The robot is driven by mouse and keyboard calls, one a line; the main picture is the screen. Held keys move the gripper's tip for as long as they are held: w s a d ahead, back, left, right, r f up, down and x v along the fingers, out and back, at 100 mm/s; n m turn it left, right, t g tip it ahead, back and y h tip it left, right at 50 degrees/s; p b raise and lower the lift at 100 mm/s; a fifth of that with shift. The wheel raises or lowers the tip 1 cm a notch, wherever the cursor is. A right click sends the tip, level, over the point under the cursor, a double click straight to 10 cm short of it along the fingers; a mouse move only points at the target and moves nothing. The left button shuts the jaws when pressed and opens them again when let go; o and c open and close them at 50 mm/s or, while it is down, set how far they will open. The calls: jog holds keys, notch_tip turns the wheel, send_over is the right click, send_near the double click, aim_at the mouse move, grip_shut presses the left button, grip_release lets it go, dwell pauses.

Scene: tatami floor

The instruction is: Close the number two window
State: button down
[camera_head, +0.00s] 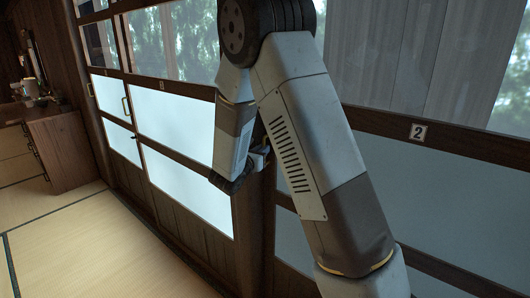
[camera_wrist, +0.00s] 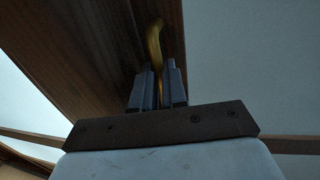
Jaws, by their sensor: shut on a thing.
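The number two window (camera_head: 455,150) is the wood-framed sliding panel at the right of the head view, with clear glass above and frosted panes below. Its small "2" plate (camera_head: 418,131) is on the wooden crossbar. In the wrist view, a curved brass handle (camera_wrist: 154,42) stands on a dark wooden upright. My gripper (camera_wrist: 158,80) is shut on this handle, its two fingers on either side of it.
A wooden cabinet (camera_head: 60,145) stands at the far left with small items on top. The tatami floor (camera_head: 85,245) in front is clear.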

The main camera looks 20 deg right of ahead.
jog(key=c, duration=1.2)
grip_release()
jog(key=shift+w+a+r, duration=0.1)
jog(key=shift+w+a, duration=0.15)
jog(key=shift+a, duration=0.15)
jog(key=v, duration=1.3)
jog(key=shift+s+a, duration=0.1)
jog(key=shift+s, duration=0.3)
jog(key=s+d+r+m+g+y, duration=0.1)
jog(key=s+d+r+m+g, duration=0.2)
jog(key=s+d+m+g, duration=0.4)
jog(key=s+d+r+m+g+y, duration=0.1)
jog(key=s+d+r+m+g, duration=0.3)
jog(key=s+d+m, duration=0.45)
jog(key=s+a+r+m+t+y, duration=0.1)
jog(key=s+r+m+y, duration=0.1)
jog(key=s+m+y, duration=0.1)
jog(key=s+a+r+m+t+y, duration=0.1)
jog(key=s+r+m+y, duration=0.1)
jog(key=s+m, duration=0.3)
jog(key=s+a+r+m+t+y, duration=0.1)
jog(key=s+r+m+y, duration=0.1)
jog(key=s+m+y, duration=0.2)
jog(key=shift+s+a+r+y, duration=0.15)
jog(key=shift+s+a+y, duration=0.15)
jog(key=shift+s+y, duration=0.3)
